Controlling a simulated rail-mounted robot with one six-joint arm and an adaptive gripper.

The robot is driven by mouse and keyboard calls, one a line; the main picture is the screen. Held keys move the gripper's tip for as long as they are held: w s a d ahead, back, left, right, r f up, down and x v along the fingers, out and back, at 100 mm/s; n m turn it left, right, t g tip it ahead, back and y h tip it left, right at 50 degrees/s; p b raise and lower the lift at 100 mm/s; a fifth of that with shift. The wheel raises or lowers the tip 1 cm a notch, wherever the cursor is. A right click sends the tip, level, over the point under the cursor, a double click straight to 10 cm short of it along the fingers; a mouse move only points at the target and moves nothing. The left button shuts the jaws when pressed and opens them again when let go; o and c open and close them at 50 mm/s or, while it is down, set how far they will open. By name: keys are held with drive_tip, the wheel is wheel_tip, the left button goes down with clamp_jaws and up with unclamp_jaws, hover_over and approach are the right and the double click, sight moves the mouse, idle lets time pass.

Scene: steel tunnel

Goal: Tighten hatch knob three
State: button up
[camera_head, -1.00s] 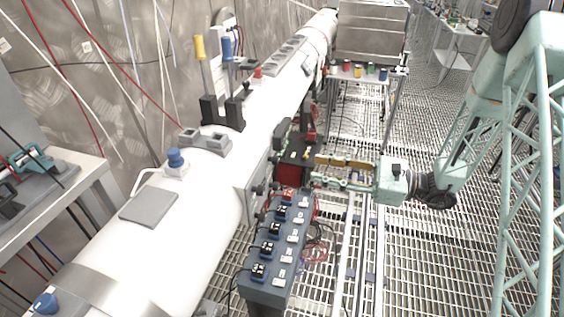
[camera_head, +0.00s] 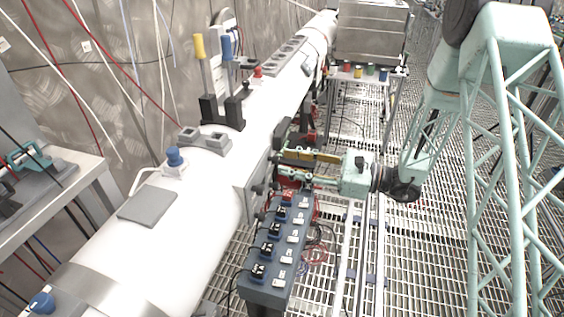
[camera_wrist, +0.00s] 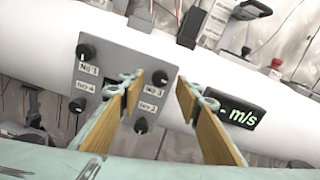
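The grey hatch panel (camera_wrist: 118,62) is on the side of the white pipe; its edge shows in the head view (camera_head: 251,190). It has black knobs with labels. A knob (camera_wrist: 160,77) sits above a label that looks like "No 3". Other knobs are No 1 (camera_wrist: 87,52), No 4 (camera_wrist: 80,105) and No 2 (camera_wrist: 141,125). My gripper (camera_wrist: 161,82) is open, its yellow-padded fingers pointing at the panel. The No 3 knob appears between the fingertips in the wrist view; I cannot tell whether they touch it. The gripper also shows beside the panel in the head view (camera_head: 279,165).
A black "m/s" display (camera_wrist: 237,113) is right of the panel in the wrist view. A blue switch box (camera_head: 268,290) with cables stands below the gripper. Yellow and blue levers (camera_head: 226,47) rise from the pipe. The grated floor (camera_head: 420,270) at the right is open.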

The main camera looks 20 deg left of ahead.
sight(275, 160)
drive_tip(key=shift+a, duration=1.3)
drive_tip(key=c, duration=0.9)
drive_tip(key=shift+o, duration=0.2)
